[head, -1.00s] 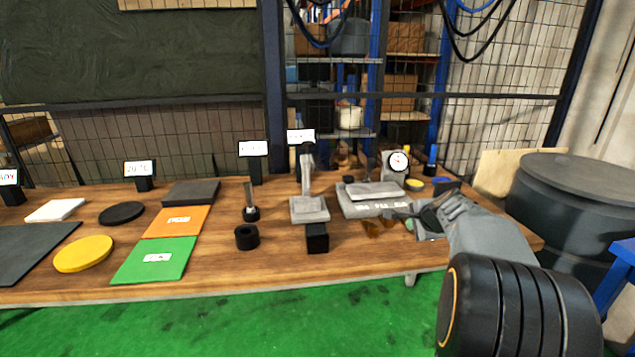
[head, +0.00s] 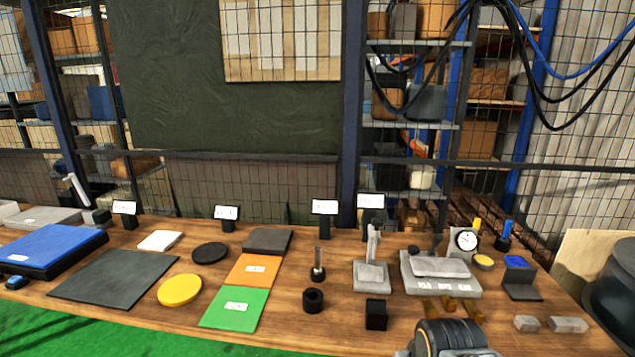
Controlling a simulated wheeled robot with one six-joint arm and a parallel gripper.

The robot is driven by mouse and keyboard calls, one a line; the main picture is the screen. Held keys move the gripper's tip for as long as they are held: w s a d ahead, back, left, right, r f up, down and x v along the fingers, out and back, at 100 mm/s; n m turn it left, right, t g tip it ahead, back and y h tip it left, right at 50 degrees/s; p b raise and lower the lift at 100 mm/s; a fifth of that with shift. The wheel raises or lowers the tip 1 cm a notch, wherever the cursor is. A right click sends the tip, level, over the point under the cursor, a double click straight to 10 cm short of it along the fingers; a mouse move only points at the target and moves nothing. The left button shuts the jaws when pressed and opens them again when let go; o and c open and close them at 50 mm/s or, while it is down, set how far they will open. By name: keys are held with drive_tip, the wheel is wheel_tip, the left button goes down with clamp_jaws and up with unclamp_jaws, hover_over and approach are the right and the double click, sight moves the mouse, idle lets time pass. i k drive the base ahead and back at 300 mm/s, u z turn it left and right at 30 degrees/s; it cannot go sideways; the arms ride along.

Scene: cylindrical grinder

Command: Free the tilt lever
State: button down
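No part is clearly recognisable as the tilt lever. A grey fixture (head: 440,286) with a raised sloping plate (head: 441,266) and marked positions on its front stands at the right of the bench. A small black knob (head: 413,250) sits at its back left. A round dial gauge (head: 466,240) stands behind its right side. Several small brass pieces lie in front of it. My gripper is out of view; only a black ribbed part of my arm shows at the bottom edge, in front of the fixture.
Left of the fixture are a grey upright stand (head: 371,275), a black block (head: 376,314) and a black ring (head: 313,300). A dark angled holder (head: 520,280) and two grey blocks (head: 547,324) lie right. Green (head: 235,308) and orange pads lie left of centre.

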sight(438, 239)
drive_tip(key=z, duration=0.05)
drive_tip(key=i, duration=0.85)
drive_tip(key=u, duration=0.1)
